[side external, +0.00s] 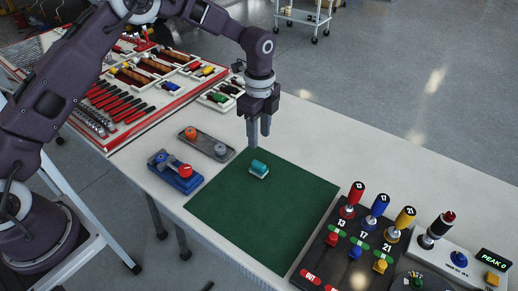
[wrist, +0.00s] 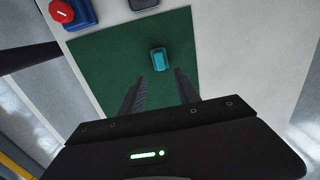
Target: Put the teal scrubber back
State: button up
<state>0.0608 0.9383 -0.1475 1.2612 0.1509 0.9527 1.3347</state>
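The teal scrubber (side external: 259,168) is a small block with a pale underside, lying on the green mat (side external: 262,222) near its far edge. It also shows in the wrist view (wrist: 159,60), beyond my fingertips. My gripper (side external: 259,143) points down above the far edge of the mat, behind and above the scrubber in the side view. In the wrist view its two fingers (wrist: 160,88) are apart with nothing between them. A grey tray (side external: 205,145) with an orange round piece and a grey round piece stands left of the mat.
A blue block with a red knob (side external: 178,172) sits left of the mat. A dark panel with numbered screwdriver-like handles (side external: 350,250) and a torque tester (side external: 450,245) stand at right. Tool trays (side external: 150,85) fill the back left.

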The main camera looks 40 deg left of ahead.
jog(key=s+a+r+n+t, duration=0.15)
jog(key=s+r+n, duration=0.35)
jog(key=r, duration=0.5)
jog(key=s+a+r+n+t, duration=0.1)
jog(key=s+a+r+n, duration=0.1)
jog(key=s+r, duration=0.55)
jog(key=s+a+r+n+t, duration=0.1)
jog(key=s+n, duration=0.4)
jog(key=s, duration=0.5)
jog(key=s+a+r+n+t, duration=0.2)
jog(key=s+n, duration=0.4)
jog(key=s, duration=0.5)
jog(key=shift+s+r, duration=0.2)
jog(key=shift+r, duration=0.4)
